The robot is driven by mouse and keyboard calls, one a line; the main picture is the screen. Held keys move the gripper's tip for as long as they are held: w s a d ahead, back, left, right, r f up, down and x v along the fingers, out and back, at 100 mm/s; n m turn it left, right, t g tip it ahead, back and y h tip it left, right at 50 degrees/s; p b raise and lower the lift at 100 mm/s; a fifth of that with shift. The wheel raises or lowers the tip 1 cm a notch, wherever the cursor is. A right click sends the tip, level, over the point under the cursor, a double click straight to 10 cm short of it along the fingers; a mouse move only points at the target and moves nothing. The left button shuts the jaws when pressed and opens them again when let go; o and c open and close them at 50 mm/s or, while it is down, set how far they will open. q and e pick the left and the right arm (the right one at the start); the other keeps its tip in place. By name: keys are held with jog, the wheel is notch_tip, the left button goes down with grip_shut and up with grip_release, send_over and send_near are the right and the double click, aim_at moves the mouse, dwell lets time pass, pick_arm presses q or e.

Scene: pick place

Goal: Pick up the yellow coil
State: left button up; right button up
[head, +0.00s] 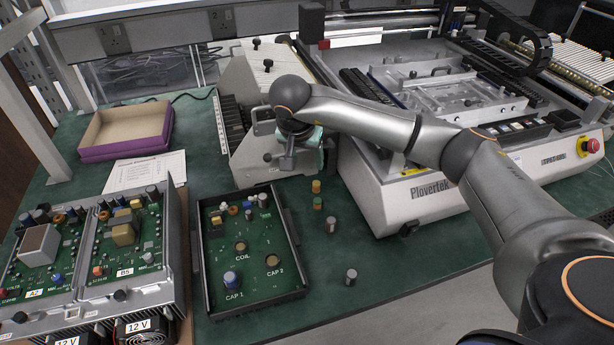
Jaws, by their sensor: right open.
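Two small coil-like parts stand on the green bench top right of the circuit tray: a yellow-orange one (316,186) and, just in front of it, one with an orange top and green lower part (318,203). Which one is the yellow coil I cannot tell for sure. My right gripper (284,164) is open, behind and left of both parts, close to the front of the grey machine. Its fingers are small and partly hidden by the wrist. Nothing shows between them. My left gripper is out of view.
Two grey cylinders (331,225) (350,277) stand nearer the front. A black-walled tray with a circuit board (204,262) lies left. A grey feeder machine (244,160) stands behind the gripper; the large Plovertek machine (392,196) stands right. A purple box (127,151) lies back left.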

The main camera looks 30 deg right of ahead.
send_over(316, 183)
jog(key=s+a, duration=0.1)
jog(key=a, duration=0.1)
notch_tip(316, 183, down, 6)
jog(key=shift+s+a+f, duration=0.1)
jog(key=shift+a+f, duration=0.05)
jog(key=shift+f, duration=0.1)
jog(key=x, duration=0.5)
jog(key=shift+s+d+f, duration=0.1)
jog(key=shift+s+d, duration=0.1)
jog(key=shift+d, duration=0.15)
grip_shut()
